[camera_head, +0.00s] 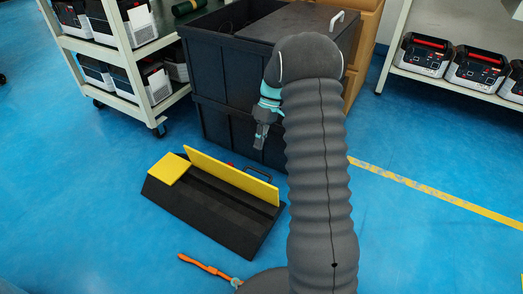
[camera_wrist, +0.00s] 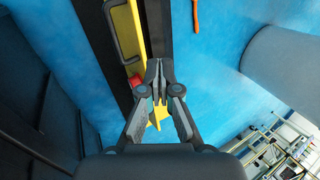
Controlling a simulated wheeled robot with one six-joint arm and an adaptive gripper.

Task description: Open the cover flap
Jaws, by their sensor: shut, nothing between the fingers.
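A black ramp-shaped floor unit (camera_head: 200,213) lies on the blue floor, with yellow cover flaps on it. The long yellow flap (camera_head: 232,177) stands up on edge along the unit. A short yellow flap (camera_head: 169,168) at the left end lies flatter. My gripper (camera_head: 260,144) hangs above and behind the long flap's right part, apart from it. In the wrist view my gripper (camera_wrist: 158,66) is shut and empty, with the narrow yellow edge of the long flap (camera_wrist: 138,25) beyond its fingertips. My fingers hide part of the unit there.
Black crates (camera_head: 235,85) stand just behind my gripper. A black handle (camera_head: 257,174) and a red part (camera_wrist: 136,80) are near the flap. A shelf cart (camera_head: 120,60) stands at left; the right floor is open.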

